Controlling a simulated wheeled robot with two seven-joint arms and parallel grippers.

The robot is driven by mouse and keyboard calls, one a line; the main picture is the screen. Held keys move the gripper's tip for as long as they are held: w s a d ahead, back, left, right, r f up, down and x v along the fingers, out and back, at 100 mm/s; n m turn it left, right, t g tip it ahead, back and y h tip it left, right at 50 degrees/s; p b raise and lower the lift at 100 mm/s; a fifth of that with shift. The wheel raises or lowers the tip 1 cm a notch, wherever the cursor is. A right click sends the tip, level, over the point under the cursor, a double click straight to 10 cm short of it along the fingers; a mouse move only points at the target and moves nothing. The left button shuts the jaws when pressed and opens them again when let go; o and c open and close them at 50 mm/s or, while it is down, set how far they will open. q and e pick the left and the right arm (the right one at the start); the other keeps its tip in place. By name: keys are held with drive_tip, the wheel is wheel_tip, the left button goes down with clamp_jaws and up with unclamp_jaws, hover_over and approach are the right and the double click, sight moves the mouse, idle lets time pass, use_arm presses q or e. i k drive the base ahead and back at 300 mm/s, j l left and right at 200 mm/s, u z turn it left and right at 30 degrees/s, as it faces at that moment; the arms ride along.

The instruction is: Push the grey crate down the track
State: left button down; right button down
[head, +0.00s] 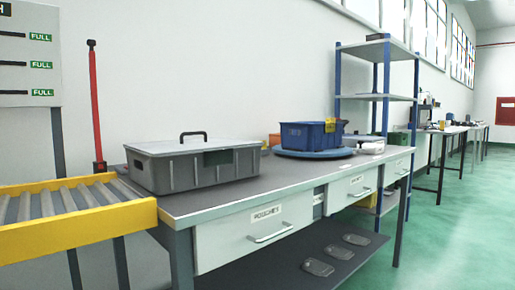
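The grey crate (205,173) has a flat grey lid with a black handle (193,135) on top. It sits upright at the left end of the grey workbench, close to the end of the roller track. Whether its left end overlaps the rollers is hard to tell. The track (68,201) has grey rollers between yellow side rails and runs off to the left edge of the picture. Neither of my grippers is in view.
The workbench (225,203) has drawers, one marked POUCHES (255,233). A blue bin (305,135) stands on a blue round base (312,153) to the crate's right. A red post (96,110) rises behind the track. Green floor (460,230) is clear at right.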

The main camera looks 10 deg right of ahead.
sight(165, 175)
drive_tip(key=i+l+u, duration=0.25)
drive_tip(key=l+u, duration=0.2)
drive_tip(key=l, duration=0.8)
drive_tip(key=l+u, duration=0.5)
drive_tip(key=l, duration=0.75)
